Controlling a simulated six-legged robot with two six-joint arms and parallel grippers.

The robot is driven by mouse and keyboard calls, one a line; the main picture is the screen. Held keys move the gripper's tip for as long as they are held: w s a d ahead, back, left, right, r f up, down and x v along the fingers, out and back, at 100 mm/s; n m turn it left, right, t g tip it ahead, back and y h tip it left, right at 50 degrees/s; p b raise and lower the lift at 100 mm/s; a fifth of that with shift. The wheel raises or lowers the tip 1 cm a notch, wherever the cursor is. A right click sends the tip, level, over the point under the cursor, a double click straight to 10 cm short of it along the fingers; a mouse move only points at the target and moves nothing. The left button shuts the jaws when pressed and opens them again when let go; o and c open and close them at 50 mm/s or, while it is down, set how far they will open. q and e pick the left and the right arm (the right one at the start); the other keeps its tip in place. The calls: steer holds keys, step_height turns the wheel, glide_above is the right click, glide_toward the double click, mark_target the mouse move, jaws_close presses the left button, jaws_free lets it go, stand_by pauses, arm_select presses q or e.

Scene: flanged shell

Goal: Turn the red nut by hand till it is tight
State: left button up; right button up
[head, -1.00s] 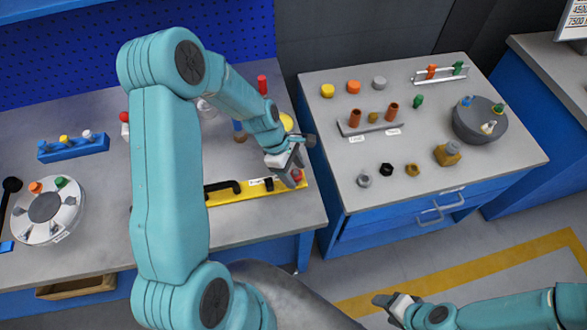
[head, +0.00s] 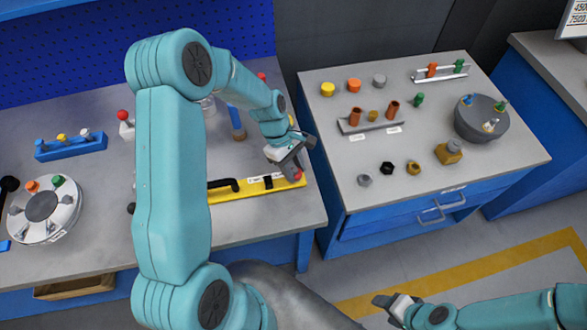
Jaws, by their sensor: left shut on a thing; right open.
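The red nut (head: 299,175) shows as a small red patch at the right end of the yellow bar (head: 235,192) on the left bench. My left gripper (head: 294,174) comes down over it from above and is shut on it; the fingers hide most of the nut. My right gripper (head: 385,302) is open and empty at the lower right, over the floor and away from both benches.
The yellow bar carries a black handle (head: 222,184) and a white label. The right-hand cabinet top (head: 310,100) holds several nuts, plugs and a grey round holder (head: 480,125). A white round holder (head: 42,207) lies far left.

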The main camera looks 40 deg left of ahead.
arm_select(q)
steer(key=m+g+b, duration=0.1)
steer(key=m, duration=0.2)
steer(key=shift+w+m+y, duration=0.1)
steer(key=shift+m+y, duration=0.2)
steer(key=shift+m, duration=0.1)
steer(key=m+g+b, duration=0.1)
steer(key=m, duration=0.2)
steer(key=shift+w+d+m+y+b, duration=0.1)
steer(key=shift+m+y+b, duration=0.2)
steer(key=shift+b, duration=0.05)
steer(key=m+g+y+b, duration=0.1)
steer(key=m, duration=0.2)
steer(key=shift+d+m+g, duration=0.1)
steer(key=shift+m+g, duration=0.2)
steer(key=shift+m+y+b, duration=0.4)
steer(key=shift+m+y, duration=0.2)
steer(key=shift+m, duration=0.9)
steer(key=o, duration=1.1)
steer(key=shift+c, duration=0.2)
steer(key=shift+w+r, duration=0.1)
steer(key=shift+r, duration=0.05)
steer(key=v, duration=1.6)
steer(key=shift+w, duration=0.2)
